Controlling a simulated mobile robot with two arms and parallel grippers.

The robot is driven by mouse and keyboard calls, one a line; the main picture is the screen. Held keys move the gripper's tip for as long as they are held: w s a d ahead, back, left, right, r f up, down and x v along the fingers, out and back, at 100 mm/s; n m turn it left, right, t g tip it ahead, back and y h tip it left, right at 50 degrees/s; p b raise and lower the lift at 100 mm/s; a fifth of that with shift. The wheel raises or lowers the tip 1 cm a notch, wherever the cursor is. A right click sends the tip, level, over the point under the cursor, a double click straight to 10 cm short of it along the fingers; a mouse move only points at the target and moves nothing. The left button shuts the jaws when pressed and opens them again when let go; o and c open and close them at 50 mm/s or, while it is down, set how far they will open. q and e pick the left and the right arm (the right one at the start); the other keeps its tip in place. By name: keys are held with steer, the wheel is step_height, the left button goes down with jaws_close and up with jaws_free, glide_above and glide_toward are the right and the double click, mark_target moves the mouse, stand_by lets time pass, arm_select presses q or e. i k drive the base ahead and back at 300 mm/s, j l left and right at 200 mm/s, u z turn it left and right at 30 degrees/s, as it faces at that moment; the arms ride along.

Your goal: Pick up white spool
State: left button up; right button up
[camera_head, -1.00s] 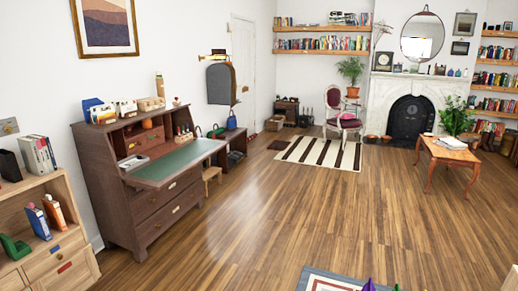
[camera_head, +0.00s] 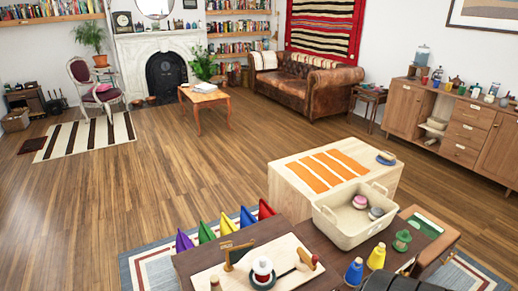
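Neither of my grippers shows in the head view.
A cream basket (camera_head: 343,233) with small round items sits behind the spool-like items. A pale wooden chest (camera_head: 290,195) with orange stripes stands beyond the dark table (camera_head: 225,246). Several coloured triangular pieces line its far edge. Open wooden floor lies beyond.

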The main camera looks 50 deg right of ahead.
mark_target(262, 267)
steer(key=z, duration=1.55)
steer(key=k+j+u, duration=0.1)
steer(key=u, duration=0.25)
steer(key=k+j+u, duration=0.2)
steer(key=u, duration=0.2)
steer(key=k, duration=0.1)
